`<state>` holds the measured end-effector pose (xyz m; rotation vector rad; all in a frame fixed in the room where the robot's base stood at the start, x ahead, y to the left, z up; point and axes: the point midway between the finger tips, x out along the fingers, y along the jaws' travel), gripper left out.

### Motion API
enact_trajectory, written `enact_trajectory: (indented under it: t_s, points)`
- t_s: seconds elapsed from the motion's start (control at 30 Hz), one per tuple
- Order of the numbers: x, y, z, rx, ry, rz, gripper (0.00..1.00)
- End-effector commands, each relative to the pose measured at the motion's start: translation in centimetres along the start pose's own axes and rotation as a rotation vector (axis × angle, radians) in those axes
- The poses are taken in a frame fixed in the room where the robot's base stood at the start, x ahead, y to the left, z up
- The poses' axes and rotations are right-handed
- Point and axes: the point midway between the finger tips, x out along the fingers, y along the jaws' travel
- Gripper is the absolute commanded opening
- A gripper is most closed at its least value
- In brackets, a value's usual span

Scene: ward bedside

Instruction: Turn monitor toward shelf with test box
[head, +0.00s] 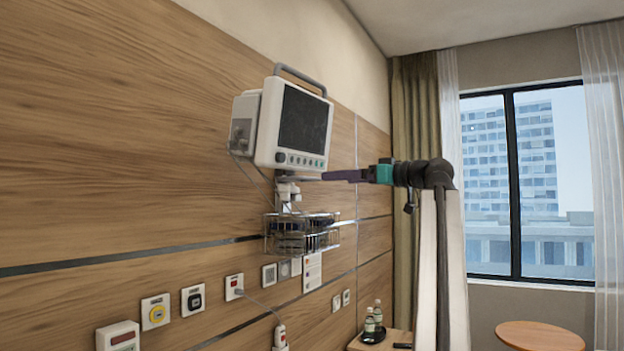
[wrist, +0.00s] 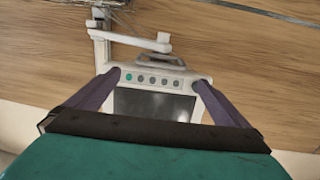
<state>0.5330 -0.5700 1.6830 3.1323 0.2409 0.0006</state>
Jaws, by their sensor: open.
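The monitor (head: 295,125), white with a dark screen and a grey top handle, hangs on a wall arm (head: 287,190). Its screen faces right and toward the head camera. My gripper (head: 326,176) reaches in from the right at the monitor's lower edge, its purple fingers spread. In the wrist view the monitor (wrist: 152,79) appears upside down, its button row above the screen. The fingertips of my gripper (wrist: 157,80) lie on either side of the button row; I cannot tell whether they touch the casing. No shelf with a test box is recognisable.
A wire basket (head: 300,235) hangs just below the monitor. Sockets and a cable (head: 262,305) are on the wood wall (head: 120,150). A small table (head: 365,344) with bottles stands low, near a round table (head: 540,337).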

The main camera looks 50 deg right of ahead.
Motion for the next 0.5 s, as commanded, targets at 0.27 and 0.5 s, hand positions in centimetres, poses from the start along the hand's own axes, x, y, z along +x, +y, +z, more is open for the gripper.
enact_trajectory:
  t_s: [0.27, 0.5]
  points:
    - [4.0, -0.1, -0.3, 0.0, -0.001, -0.002, 1.0]
    - [7.5, -0.1, -0.2, 0.001, -0.001, -0.003, 1.0]
